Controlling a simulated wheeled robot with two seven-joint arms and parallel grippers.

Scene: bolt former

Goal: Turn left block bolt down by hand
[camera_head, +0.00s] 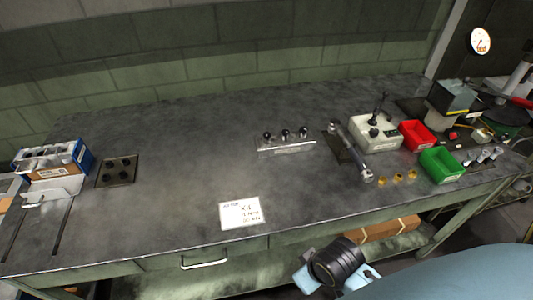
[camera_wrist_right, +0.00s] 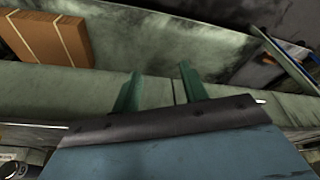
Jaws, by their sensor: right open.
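The metal block (camera_head: 287,147) lies on the grey bench, about the middle of the head view. Part of my blue arm shows low in the head view. My left gripper is not in view.
A dark plate with holes (camera_head: 117,171) and a blue-white box (camera_head: 52,160) are at the bench's left. A paper note (camera_head: 241,212) lies near the front edge.

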